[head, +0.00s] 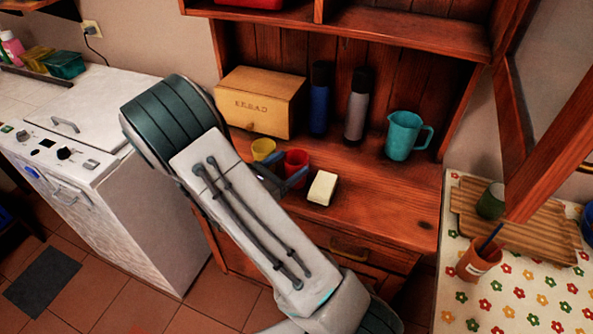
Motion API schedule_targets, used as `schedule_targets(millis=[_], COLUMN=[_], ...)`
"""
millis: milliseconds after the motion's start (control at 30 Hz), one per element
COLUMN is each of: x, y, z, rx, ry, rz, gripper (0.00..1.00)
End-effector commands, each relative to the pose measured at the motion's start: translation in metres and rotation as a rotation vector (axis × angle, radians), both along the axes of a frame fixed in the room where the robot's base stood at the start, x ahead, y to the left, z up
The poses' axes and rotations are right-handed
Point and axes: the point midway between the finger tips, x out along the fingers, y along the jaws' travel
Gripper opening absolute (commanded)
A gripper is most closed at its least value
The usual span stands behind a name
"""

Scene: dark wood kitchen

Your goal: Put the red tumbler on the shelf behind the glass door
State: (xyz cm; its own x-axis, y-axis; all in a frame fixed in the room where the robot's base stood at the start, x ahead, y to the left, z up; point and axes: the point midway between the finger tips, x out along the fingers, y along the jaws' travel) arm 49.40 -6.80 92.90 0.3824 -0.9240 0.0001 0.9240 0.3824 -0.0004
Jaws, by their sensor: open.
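The red tumbler (297,158) stands upright on the wooden hutch counter, just right of a yellow cup (263,149). My gripper (284,176) is open at the near side of the red tumbler, partly hidden behind my forearm. One dark finger shows at the tumbler's lower right. I cannot tell whether the fingers touch it or are around it. A wood-framed pane, which looks like the glass door (546,75), stands at the right edge of the view. The shelf behind it cannot be made out.
A white-yellow block (322,188) lies right of the tumbler. A bread box (262,102), blue bottle (320,97), grey bottle (358,104) and teal pitcher (403,135) stand behind. A flowered table (455,290) with a wooden tray is at right. Counter right of the block is clear.

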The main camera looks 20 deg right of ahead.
Motion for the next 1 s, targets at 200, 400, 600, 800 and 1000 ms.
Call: schedule_targets(millis=[200, 400, 600, 800, 1000], x=[0.011, 0.017, 0.017, 0.017, 0.017], y=[-0.033, -0.047, -0.047, -0.047, -0.047], z=[0.001, -0.001, -0.001, -0.001, -0.001], rx=[-0.001, 0.000, 0.000, 0.000, 0.000], ry=[0.001, 0.000, 0.000, -0.001, -0.001], rz=[-0.006, -0.004, -0.003, -0.003, -0.003], gripper=[0.70, 0.70, 0.70, 0.32, 0.32])
